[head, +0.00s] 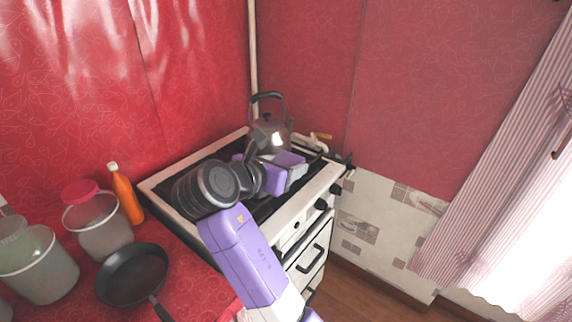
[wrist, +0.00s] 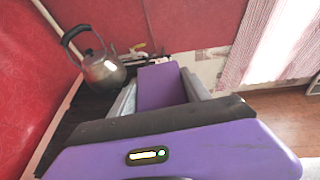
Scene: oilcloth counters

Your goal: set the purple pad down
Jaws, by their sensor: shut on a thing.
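The purple pad (wrist: 160,86) stands between the two grey fingers of my gripper (wrist: 160,95) in the wrist view. My gripper is shut on it. In the head view the purple pad (head: 291,158) shows at the end of my arm, over the right part of the stove (head: 180,222), in front of the kettle. My gripper (head: 293,169) partly covers it there. The pad's lower edge is hidden, so I cannot tell whether it touches the stove top.
A dark metal kettle (head: 270,134) stands at the back of the stove, close behind the pad. A frying pan (head: 133,274), an orange bottle (head: 126,194) and several pale tubs are on the red counter at left. Red walls border the stove.

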